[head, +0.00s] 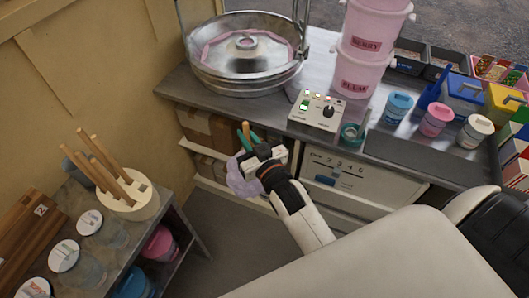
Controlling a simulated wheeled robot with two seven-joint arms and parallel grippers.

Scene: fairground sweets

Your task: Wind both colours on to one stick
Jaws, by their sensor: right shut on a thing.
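My right gripper (250,148) is shut on a wooden stick (246,129), held above the floor in front of the bench. A pale lilac-pink clump of floss (238,178) is below the gripper, seemingly wound on the stick's lower part; the gripper partly hides it. I cannot tell a second colour in it. The floss machine's metal bowl (240,82) stands on the bench behind, with a pink ring of floss (222,50) around its central head. A control box (318,113) with a lit green switch and a dark knob is to its right. My left gripper is out of view.
A round wooden holder (130,206) with several sticks stands on the left side table, beside lidded jars (90,222). Pink buckets (360,75) and blue and pink tubs (397,106) stand on the bench. A drawer unit (350,172) is under it. Floor shows between the tables.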

